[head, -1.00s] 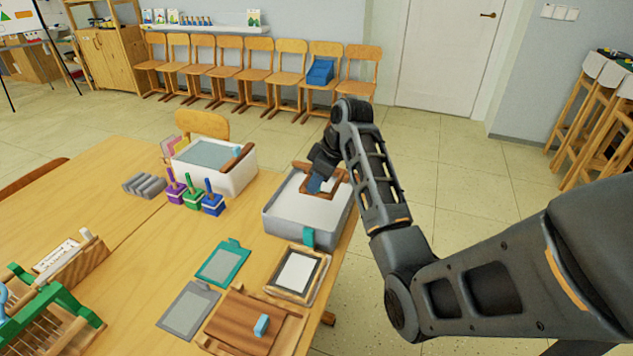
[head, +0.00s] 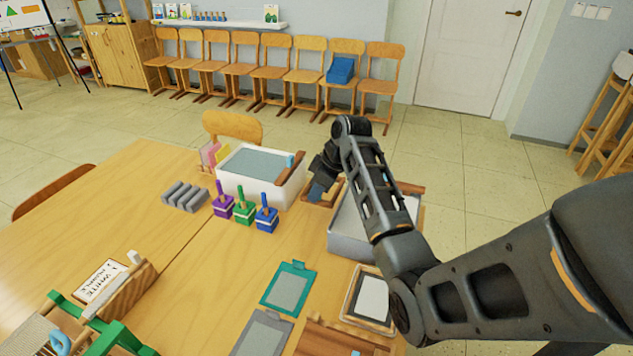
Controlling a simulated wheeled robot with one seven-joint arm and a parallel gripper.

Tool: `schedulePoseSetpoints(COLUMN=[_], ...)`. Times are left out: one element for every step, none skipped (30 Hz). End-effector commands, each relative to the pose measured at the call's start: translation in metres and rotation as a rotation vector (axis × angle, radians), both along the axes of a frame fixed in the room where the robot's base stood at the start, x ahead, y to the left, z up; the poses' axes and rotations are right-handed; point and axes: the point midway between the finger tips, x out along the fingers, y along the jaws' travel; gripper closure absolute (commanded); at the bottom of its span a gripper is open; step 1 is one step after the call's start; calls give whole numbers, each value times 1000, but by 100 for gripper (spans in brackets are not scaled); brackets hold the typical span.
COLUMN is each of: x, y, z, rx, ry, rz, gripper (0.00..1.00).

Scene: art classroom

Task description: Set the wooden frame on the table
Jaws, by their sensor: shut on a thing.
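My gripper (head: 318,190) is shut on the small brown wooden frame (head: 336,190), gripping its near left part. The frame is held roughly flat at the gap between the white tub and the grey-walled tub, beyond the blue-handled stamp. My arm covers part of it, and I cannot tell whether it touches the table. The light wooden table (head: 185,262) spreads below and to the left. The grey-walled tub (head: 345,243) stands at the table's right edge, partly behind my arm.
The white tub (head: 262,191) with grey contents stands left of the gripper. Purple, green and blue handled stamps (head: 243,211) stand before it. A teal-framed screen (head: 289,287) and a framed white sheet (head: 371,298) lie nearer. The table's middle is clear.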

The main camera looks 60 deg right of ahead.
Motion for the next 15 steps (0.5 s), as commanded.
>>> schedulePoseSetpoints(x=[-1,-1,-1,-1,-1,-1,-1,-1,-1,-1,-1,-1,-1,-1,-1], y=[1,1,1,1,1,1,1,1,1,1,1,1,1,1,1], z=[-7,-9,-13,-16,-18,-21,-22,-23,-25,-26,-27,-30,-31,-34,-37], rx=[2,1,2,2,2,1,1,1,1,1,1,1,1,1,1], ry=[2,1,2,2,2,2,1,1,1,1,1,1,1,1,1], rz=[1,0,1,1,1,0,0,0,0,0,0,0,0,-1,-1], gripper=[100,100,100,100,100,100,100,100,100,100,100,100,100,100,100])
